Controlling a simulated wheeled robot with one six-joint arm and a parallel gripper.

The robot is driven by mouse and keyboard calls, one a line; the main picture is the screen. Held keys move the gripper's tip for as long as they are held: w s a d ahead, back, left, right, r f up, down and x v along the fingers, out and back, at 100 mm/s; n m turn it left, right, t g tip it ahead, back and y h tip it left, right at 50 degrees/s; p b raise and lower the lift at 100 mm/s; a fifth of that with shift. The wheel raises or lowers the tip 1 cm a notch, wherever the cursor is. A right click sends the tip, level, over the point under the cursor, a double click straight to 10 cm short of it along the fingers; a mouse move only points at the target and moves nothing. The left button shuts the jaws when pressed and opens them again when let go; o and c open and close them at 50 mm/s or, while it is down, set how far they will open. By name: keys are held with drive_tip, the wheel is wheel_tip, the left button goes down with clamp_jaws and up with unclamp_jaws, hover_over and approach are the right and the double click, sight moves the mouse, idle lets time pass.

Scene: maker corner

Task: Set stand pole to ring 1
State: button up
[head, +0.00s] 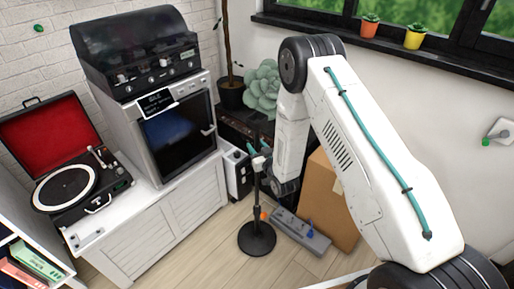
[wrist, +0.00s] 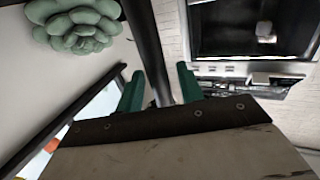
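The black stand pole (head: 257,200) rises upright from a round black base (head: 257,238) on the wood floor in the head view. In the wrist view the dark pole (wrist: 146,45) runs down between the two teal fingers. My gripper (head: 261,152) is at the upper part of the pole, with its fingers either side of it; it also shows in the wrist view (wrist: 160,92). The fingers look open, with narrow gaps to the pole. A small orange part (head: 263,215) shows beside the lower pole. I cannot make out ring 1 or any numbered ring marks.
A cardboard box (head: 325,205) and a grey pedal-like strip (head: 300,232) lie right of the stand. A white cabinet (head: 165,235) with a record player (head: 75,180) is at left. A succulent (head: 263,88) stands behind. Floor in front of the base is clear.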

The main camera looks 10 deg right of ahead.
drive_tip(key=v, duration=0.7)
drive_tip(key=shift+s, duration=0.4)
